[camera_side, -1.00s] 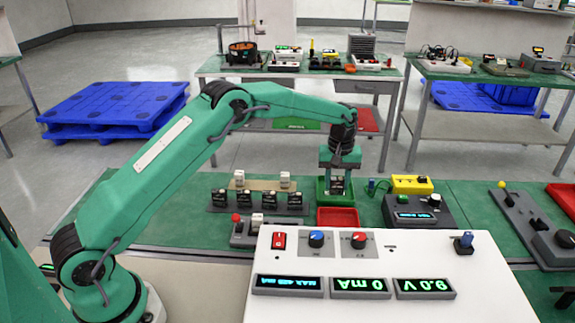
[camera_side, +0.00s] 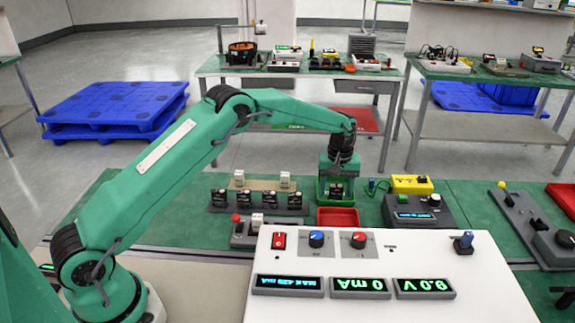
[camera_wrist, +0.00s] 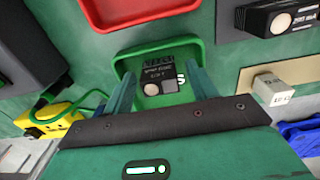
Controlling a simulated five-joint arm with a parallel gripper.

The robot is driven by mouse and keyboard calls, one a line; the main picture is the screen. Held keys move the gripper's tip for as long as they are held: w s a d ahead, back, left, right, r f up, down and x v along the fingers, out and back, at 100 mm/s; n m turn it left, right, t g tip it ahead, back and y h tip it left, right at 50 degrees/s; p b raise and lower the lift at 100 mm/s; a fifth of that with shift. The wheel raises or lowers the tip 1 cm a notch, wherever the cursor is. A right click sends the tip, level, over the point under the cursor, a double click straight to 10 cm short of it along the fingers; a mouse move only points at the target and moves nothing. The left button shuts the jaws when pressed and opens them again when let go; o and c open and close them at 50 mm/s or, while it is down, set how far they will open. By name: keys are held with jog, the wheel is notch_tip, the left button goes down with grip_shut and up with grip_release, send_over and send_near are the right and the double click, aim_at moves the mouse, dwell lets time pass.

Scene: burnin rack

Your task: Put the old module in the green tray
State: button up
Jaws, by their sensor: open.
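The old module is a small black block with white print (camera_wrist: 160,66). It sits inside the green tray (camera_wrist: 122,66), and it also shows in the side view (camera_side: 336,190), low in the green tray (camera_side: 321,197). My gripper (camera_wrist: 160,88) is open, with its fingers on either side of the module inside the tray. In the side view my gripper (camera_side: 338,180) reaches down over the tray. The fingers hide parts of the module and the tray, and I cannot tell whether they touch the module.
A red tray (camera_side: 338,217) stands just in front of the green one. A rack with several black modules (camera_side: 258,201) is to the left. A yellow device (camera_side: 411,184) and a dark meter box (camera_side: 417,211) stand to the right. A white power supply (camera_side: 390,262) fills the front.

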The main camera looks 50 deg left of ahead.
aim_at(337, 186)
jog(key=shift+r, duration=0.1)
notch_tip(337, 186, up, 12)
dwell(0.8)
jog(key=shift+r, duration=0.2)
jog(key=s+r+m+t, duration=0.3)
jog(key=s+r+m, duration=0.1)
jog(key=s+r, duration=1.2)
jog(key=s+f+m+t, duration=0.1)
jog(key=s+f+m, duration=0.1)
jog(key=s, duration=0.9)
jog(key=s+a+f+m+t, duration=0.1)
jog(key=s+f+m, duration=0.2)
jog(key=s, duration=0.9)
jog(key=shift+a+f+t, duration=0.2)
jog(key=shift+f+t, duration=0.1)
jog(key=shift+f, duration=0.1)
